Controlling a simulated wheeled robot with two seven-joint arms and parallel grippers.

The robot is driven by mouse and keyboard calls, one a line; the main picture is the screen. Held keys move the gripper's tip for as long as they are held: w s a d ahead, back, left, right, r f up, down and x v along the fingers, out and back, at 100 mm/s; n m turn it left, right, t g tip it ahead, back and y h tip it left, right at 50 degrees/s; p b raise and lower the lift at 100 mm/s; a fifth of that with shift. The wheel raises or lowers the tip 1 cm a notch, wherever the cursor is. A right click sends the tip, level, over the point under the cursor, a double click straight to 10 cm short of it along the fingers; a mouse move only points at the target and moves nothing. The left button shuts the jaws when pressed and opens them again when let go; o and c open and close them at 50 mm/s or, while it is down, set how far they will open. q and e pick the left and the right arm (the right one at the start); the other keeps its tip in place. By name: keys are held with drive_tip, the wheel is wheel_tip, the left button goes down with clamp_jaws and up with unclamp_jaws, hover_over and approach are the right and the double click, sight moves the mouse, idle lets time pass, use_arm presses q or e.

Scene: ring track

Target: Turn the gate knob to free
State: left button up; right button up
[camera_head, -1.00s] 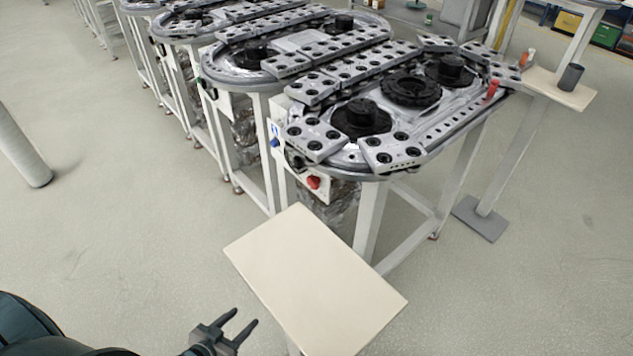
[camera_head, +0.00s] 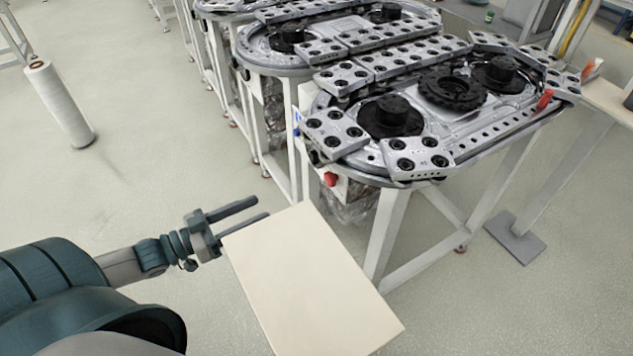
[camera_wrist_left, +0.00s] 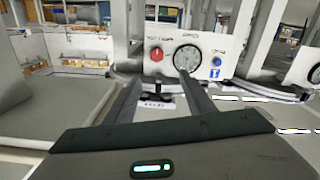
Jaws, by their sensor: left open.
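My left gripper (camera_head: 262,208) is open and empty, its fingers pointing right beside the near corner of the pale board. It also shows in the left wrist view (camera_wrist_left: 158,78), fingers apart toward a white control panel (camera_wrist_left: 170,40). The panel carries a red knob (camera_wrist_left: 157,54), a round dial (camera_wrist_left: 187,58) and a blue knob (camera_wrist_left: 215,73). The panel's lettering is too small to read, so I cannot tell which knob is the gate's. In the head view the red knob (camera_head: 331,179) shows under the ring track (camera_head: 440,110). The gripper is apart from the knobs. My right gripper is not in view.
The pale board (camera_head: 310,285) stands in front of the track, close to my left gripper. White table legs (camera_head: 388,230) stand behind it. A side shelf (camera_head: 607,98) is at the right. A white post (camera_head: 58,105) stands at the left, with clear floor between.

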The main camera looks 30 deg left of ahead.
use_arm(q)
drive_tip(key=shift+d+r, duration=0.1)
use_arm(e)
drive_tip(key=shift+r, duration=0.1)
use_arm(q)
drive_tip(key=p, duration=0.1)
approach(325, 179)
drive_tip(key=x, duration=0.5)
drive_tip(key=shift+w+d, duration=0.15)
drive_tip(key=shift+w, duration=0.1)
drive_tip(key=shift+w+d, duration=0.35)
drive_tip(key=shift+w, duration=0.15)
drive_tip(key=shift+w+d, duration=0.1)
drive_tip(key=shift+w, duration=0.05)
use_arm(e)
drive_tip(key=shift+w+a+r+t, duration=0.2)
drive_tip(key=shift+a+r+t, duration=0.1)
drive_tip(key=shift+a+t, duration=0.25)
use_arm(q)
drive_tip(key=c, duration=1)
drive_tip(key=shift+c, duration=0.3)
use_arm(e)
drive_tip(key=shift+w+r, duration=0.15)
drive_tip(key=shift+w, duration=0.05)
